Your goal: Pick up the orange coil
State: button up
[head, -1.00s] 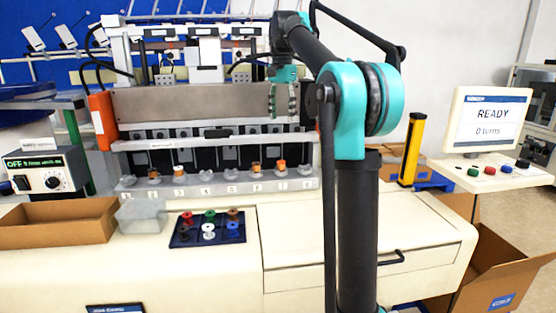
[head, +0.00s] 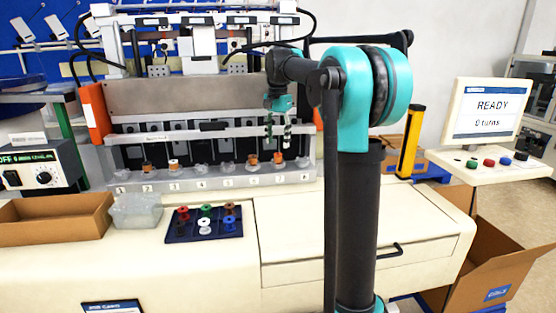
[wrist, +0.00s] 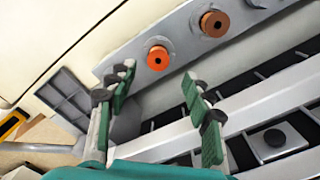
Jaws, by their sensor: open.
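The orange coil (wrist: 158,58) sits upright on a round seat of the pale rail in the wrist view. In the head view, the orange coil (head: 278,158) is at the place marked 7. My gripper (head: 278,140) is open and empty, pointing down just above that coil. In the wrist view, the fingers of my gripper (wrist: 157,84) are spread, with the coil beyond the tips, between their lines. They appear apart from it. A brown coil (wrist: 214,23) sits beside it on the same rail, at place 6.
A grey crossbar (head: 225,129) of the machine runs close behind my fingers. More coils (head: 147,166) sit at places 2 and 3. A blue tray (head: 206,238) of several spools, a clear bin (head: 138,211) and a cardboard box (head: 52,228) stand in front.

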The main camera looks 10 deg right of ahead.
aim_at(278, 154)
jog(key=shift+s+f, duration=0.15)
jog(key=shift+f, duration=1.2)
jog(key=shift+s+f, duration=0.1)
jog(key=shift+f, duration=1.2)
jog(key=c, duration=1)
jog(key=shift+r, duration=0.1)
jog(key=shift+c, duration=0.2)
